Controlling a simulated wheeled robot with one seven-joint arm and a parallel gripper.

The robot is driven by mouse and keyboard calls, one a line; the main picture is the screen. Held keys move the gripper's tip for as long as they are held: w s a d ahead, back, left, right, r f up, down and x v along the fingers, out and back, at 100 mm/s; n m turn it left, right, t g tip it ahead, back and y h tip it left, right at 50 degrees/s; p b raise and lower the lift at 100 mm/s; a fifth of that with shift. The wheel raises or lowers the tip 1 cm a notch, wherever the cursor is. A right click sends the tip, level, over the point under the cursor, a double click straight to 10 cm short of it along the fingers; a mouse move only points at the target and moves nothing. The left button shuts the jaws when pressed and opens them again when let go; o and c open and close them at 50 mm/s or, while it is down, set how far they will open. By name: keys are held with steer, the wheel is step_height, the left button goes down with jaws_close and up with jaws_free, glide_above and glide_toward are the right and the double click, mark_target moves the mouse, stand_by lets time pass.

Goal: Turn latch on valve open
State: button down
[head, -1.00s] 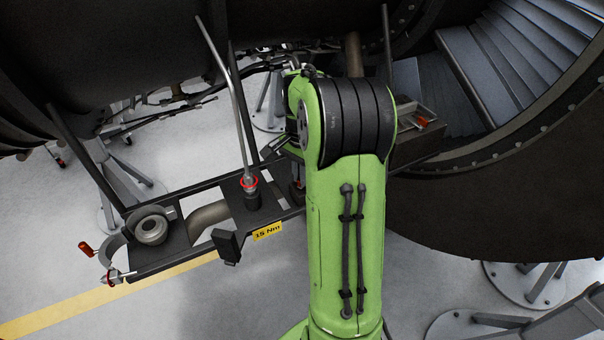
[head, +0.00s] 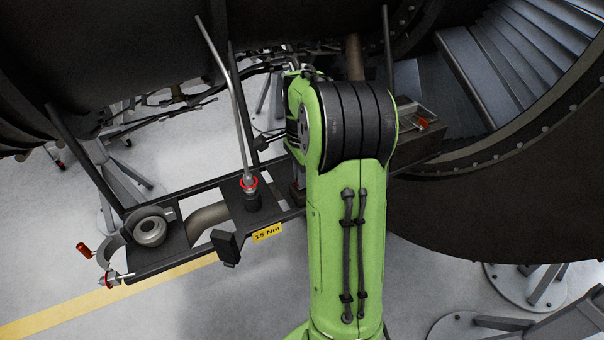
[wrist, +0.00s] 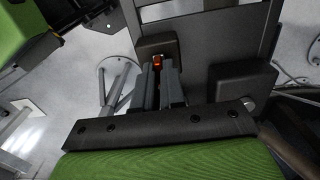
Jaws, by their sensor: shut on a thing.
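In the wrist view my gripper (wrist: 158,70) points away from the camera, its two grey fingers close together. A small orange-red piece, which I take to be the latch (wrist: 158,61), shows between the fingertips. My gripper is shut on it. Only a small part of the latch shows, so its turn angle cannot be told. It sits in front of a black block (wrist: 182,50) on a dark plate (wrist: 235,38), which I take to be the valve's mount. In the head view my green arm hides the gripper and this latch.
A dark frame with a round grey fitting (head: 150,231), a grey pipe (head: 209,214) and a yellow "15 Nm" label (head: 267,232) is left of my arm. An orange-handled clamp (head: 83,249) is at its left end. Another orange-red handle (head: 424,123) is at right. A long metal bar (head: 235,95) stands upright.

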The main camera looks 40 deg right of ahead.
steer(key=shift+r, duration=0.1)
steer(key=c, duration=1.2)
jaws_free()
step_height(320, 180, up, 16)
steer(key=p, duration=0.2)
steer(key=shift+p, duration=0.3)
steer(key=shift+f, duration=0.2)
steer(key=s+a+f+n+t+b, duration=0.2)
steer(key=s+a+f+n, duration=0.1)
steer(key=s+a+n, duration=0.2)
steer(key=s+a+f+n+t+b, duration=0.1)
steer(key=s+a+f+n, duration=0.2)
steer(key=a+n, duration=0.6)
steer(key=s+a+f+n+t+b, duration=0.2)
steer(key=s+a+f+n, duration=0.2)
steer(key=s+a+n, duration=0.3)
steer(key=shift+s+a+t+b, duration=0.15)
steer(key=shift+s+a+b, duration=0.05)
steer(key=shift+a, duration=0.35)
steer(key=shift+s+a+t+b, duration=0.15)
steer(key=shift+a, duration=0.4)
